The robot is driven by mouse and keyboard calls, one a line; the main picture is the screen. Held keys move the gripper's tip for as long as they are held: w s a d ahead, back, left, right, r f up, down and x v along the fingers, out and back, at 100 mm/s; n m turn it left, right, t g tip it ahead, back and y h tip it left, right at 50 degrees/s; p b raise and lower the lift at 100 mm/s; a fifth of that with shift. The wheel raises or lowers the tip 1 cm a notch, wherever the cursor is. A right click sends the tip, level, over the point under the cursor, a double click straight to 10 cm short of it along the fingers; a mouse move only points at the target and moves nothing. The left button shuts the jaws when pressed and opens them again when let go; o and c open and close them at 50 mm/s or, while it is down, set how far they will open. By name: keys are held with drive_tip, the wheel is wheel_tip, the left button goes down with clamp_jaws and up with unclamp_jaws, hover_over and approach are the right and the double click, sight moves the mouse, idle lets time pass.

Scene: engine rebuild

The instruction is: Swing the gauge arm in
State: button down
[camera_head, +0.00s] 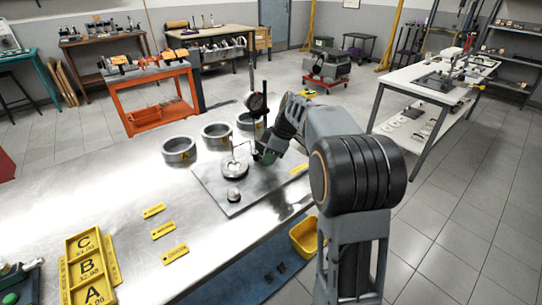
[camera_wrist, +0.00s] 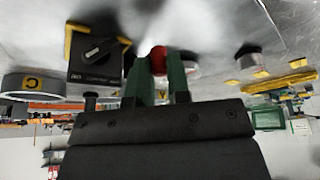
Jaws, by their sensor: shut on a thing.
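The gauge stand (camera_head: 264,97) rises as a black post on the steel plate, with a round dial gauge (camera_head: 256,102) on it. Its black base with a rotary switch (camera_wrist: 97,58) shows in the wrist view, left of my fingers. My gripper (camera_head: 262,157) is low over the plate beside the stand. In the wrist view my gripper's green fingers (camera_wrist: 160,75) are shut on a small red knob (camera_wrist: 158,58). The gauge arm itself is mostly hidden by my gripper, so I cannot tell how the knob joins it.
The steel plate (camera_head: 213,188) carries a round metal part with a thin upright wire (camera_head: 235,170) and a smaller round part (camera_head: 234,196). Metal rings (camera_head: 180,149) stand behind. Yellow labels (camera_head: 163,231) and a lettered yellow tray (camera_head: 84,243) lie left. A yellow bin (camera_head: 303,237) is at front right.

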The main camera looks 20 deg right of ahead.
drive_tip(key=shift+r, duration=0.1)
drive_tip(key=c, duration=1.1)
unclamp_jaws()
drive_tip(key=p+v, duration=0.1)
drive_tip(key=v, duration=1.2)
drive_tip(key=shift+s+d+r+p, duration=0.1)
drive_tip(key=shift+r+p, duration=0.2)
drive_tip(key=shift+p, duration=0.05)
